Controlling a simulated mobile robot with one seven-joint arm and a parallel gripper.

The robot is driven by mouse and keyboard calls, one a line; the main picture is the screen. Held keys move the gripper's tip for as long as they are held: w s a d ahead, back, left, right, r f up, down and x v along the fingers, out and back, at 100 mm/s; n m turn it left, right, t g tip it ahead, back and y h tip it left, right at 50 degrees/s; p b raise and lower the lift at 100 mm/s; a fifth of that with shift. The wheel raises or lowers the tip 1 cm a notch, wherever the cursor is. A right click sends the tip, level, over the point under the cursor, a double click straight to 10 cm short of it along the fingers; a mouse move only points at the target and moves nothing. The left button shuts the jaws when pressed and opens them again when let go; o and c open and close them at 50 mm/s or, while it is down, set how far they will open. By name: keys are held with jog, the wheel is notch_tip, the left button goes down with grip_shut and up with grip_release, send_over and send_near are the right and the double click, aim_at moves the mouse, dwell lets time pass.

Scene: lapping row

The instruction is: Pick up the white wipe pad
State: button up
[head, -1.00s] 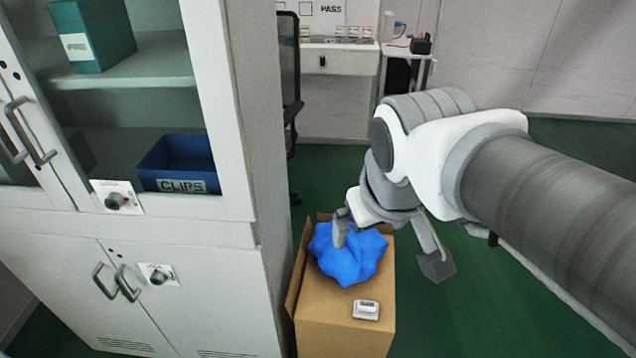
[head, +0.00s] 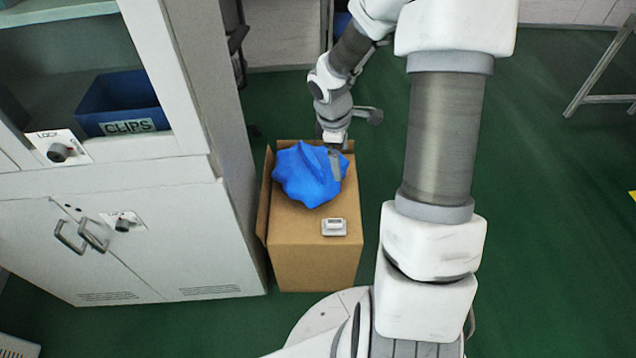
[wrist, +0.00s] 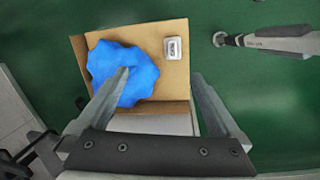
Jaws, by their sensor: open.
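A small white block (head: 334,227) with a grey rim and a dark-marked label lies on the near part of a cardboard box top. It also shows in the wrist view (wrist: 173,48). A crumpled bright blue cloth (head: 305,175) lies behind it on the box, and in the wrist view (wrist: 115,65). I see no plain white pad that I can tell for sure; anything under the cloth is hidden. My gripper (wrist: 160,78) is open and empty above the box. Its left finger overlaps the blue cloth in the wrist view; I cannot tell whether they touch.
The cardboard box (head: 315,262) stands on the green floor close beside a grey cabinet (head: 150,245). A blue bin marked CLIPS (head: 120,105) sits on a cabinet shelf. A cardboard flap rises along the box's cabinet side.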

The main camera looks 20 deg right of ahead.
jog(key=n+y, duration=0.2)
send_over(335, 221)
notch_tip(335, 221, down, 11)
jog(key=shift+g, duration=0.3)
jog(key=f+b, duration=0.1)
jog(key=f, duration=0.3)
jog(key=f+b, duration=0.2)
jog(key=f, duration=0.2)
jog(key=f+b, duration=0.1)
jog(key=f, duration=0.3)
jog(key=shift+w+d+f+b, duration=0.1)
jog(key=shift+w+b, duration=0.2)
jog(key=shift+s+f+b, duration=0.15)
jog(key=shift+f+b, duration=0.65)
jog(key=shift+f, duration=0.75)
jog(key=shift+s+f+b, duration=0.1)
jog(key=shift+f+b, duration=0.65)
jog(key=shift+f, duration=0.75)
jog(key=shift+r, duration=0.1)
jog(key=c, duration=1.4)
